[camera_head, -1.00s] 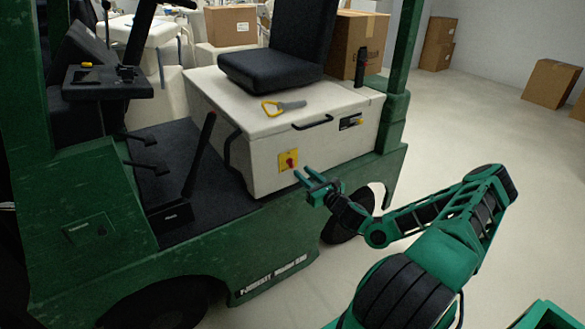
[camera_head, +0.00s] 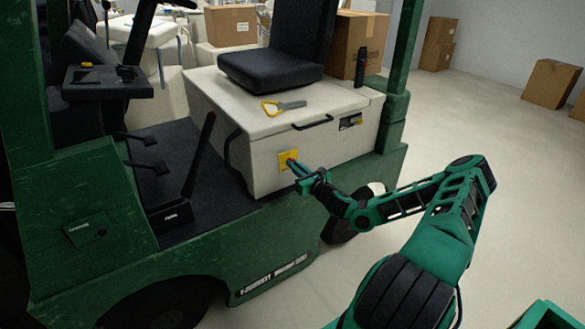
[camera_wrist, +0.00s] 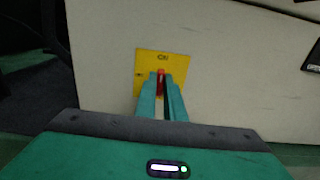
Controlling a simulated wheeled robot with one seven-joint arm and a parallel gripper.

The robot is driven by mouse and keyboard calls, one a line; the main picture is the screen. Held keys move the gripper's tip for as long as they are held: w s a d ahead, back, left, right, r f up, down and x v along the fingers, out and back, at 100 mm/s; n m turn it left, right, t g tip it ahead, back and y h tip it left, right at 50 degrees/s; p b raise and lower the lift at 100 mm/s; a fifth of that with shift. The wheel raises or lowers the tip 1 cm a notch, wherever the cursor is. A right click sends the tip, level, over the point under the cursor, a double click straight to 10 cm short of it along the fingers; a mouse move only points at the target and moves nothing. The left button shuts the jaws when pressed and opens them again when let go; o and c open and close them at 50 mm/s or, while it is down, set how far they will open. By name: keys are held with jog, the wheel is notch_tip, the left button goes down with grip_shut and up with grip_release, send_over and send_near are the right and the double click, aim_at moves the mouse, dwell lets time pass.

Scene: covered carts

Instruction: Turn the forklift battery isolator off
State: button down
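The battery isolator is a yellow plate (camera_head: 284,156) with a red knob on the forklift's cream battery box (camera_head: 262,150), below the seat. In the wrist view the yellow plate (camera_wrist: 178,60) carries a dark mark at its top that looks like "ON". The red knob (camera_wrist: 160,76) stands upright in line with that mark. My gripper (camera_head: 292,165) is at the plate, its two green fingers (camera_wrist: 160,84) on either side of the knob. They are close together and appear shut on it. The fingers hide the knob's lower part.
A yellow-handled tool (camera_head: 283,107) lies on the box top, near a black handle (camera_head: 313,122) and the black seat (camera_head: 278,69). The forklift's green body (camera_head: 230,232) runs below the box. Cardboard boxes (camera_head: 552,84) stand behind, and the floor to the right is open.

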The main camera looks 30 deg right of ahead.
jog(key=shift+n, duration=0.4)
jog(key=shift+a+f+n, duration=0.1)
jog(key=shift+f+n, duration=0.05)
jog(key=shift+n, duration=4.1)
jog(key=shift+a+f+n, duration=0.1)
jog(key=shift+f+n, duration=0.05)
jog(key=shift+n, duration=4.1)
jog(key=shift+s, duration=0.1)
jog(key=c, duration=1.8)
grip_release()
jog(key=shift+c, duration=0.2)
